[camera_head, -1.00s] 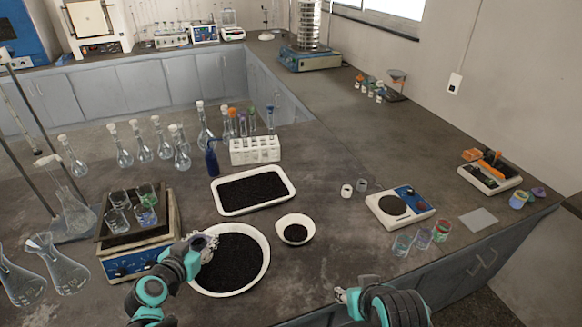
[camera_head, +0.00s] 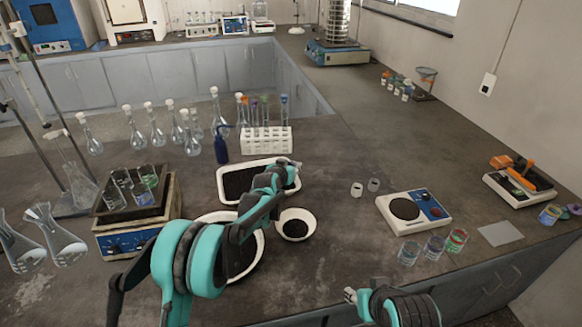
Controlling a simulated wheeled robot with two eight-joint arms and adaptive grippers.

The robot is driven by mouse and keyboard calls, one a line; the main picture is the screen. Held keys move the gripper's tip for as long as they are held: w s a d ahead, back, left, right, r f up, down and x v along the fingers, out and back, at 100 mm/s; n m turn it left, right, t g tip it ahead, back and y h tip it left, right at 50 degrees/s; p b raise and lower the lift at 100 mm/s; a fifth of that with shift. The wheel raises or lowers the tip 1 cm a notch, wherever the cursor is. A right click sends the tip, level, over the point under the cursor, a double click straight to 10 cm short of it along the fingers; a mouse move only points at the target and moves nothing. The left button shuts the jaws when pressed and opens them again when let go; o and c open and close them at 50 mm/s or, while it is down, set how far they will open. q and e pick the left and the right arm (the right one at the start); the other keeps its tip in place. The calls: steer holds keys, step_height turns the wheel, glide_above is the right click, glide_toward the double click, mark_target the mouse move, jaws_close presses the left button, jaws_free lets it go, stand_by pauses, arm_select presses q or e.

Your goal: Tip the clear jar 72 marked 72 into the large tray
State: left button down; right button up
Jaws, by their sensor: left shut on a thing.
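A white rectangular tray (camera_head: 228,190) holding black grains lies on the middle of the bench. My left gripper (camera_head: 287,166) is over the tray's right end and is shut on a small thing. My arm covers most of that thing, and I cannot read a mark on it. Two small jars, one whitish (camera_head: 357,189) and one greyer (camera_head: 373,184), stand to the right; no number is readable on either. My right gripper (camera_head: 350,295) is low at the front edge, small in view, with its jaws unclear.
A round white bowl (camera_head: 215,216) with black grains is partly behind my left arm, and a smaller bowl (camera_head: 296,224) is beside it. A white tube rack (camera_head: 266,141) and flasks stand behind. A balance (camera_head: 414,211) and several glasses are on the right.

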arm_select(q)
steer(key=f, duration=0.1)
steer(key=f+n+g+h, duration=0.1)
steer(key=f, duration=0.1)
steer(key=d+f+n+b, duration=0.1)
steer(key=shift+s+f+g, duration=0.15)
steer(key=shift+s+g, duration=0.15)
steer(key=shift+s, duration=0.1)
steer(key=shift+s+d+n+g+h+p, duration=0.1)
steer(key=shift+s+n+g+h+p, duration=0.1)
steer(key=shift+n+g+h+p, duration=0.4)
steer(key=shift+s+d+n+g+h, duration=0.2)
steer(key=shift+n+g+h, duration=0.3)
steer(key=shift+n, duration=0.3)
steer(key=shift+s+d+f+n+g+h, duration=0.15)
steer(key=shift+f+n+g+h, duration=0.1)
steer(key=shift+n+g+h, duration=0.45)
steer(key=f+n+g+h+b, duration=0.1)
steer(key=n+h+b, duration=0.1)
steer(key=n, duration=0.1)
steer(key=shift+d+f, duration=0.1)
steer(key=shift+f, duration=0.1)
steer(key=shift+f+n+g+h+b, duration=0.1)
steer(key=shift+n+g+h+b, duration=0.3)
steer(key=shift+n+h, duration=0.15)
steer(key=shift+r+n+g+h+b, duration=0.4)
steer(key=shift+r+n+h, duration=0.15)
steer(key=shift+n+h, duration=0.3)
steer(key=shift+r+n+h, duration=0.4)
steer(key=shift+n, duration=0.1)
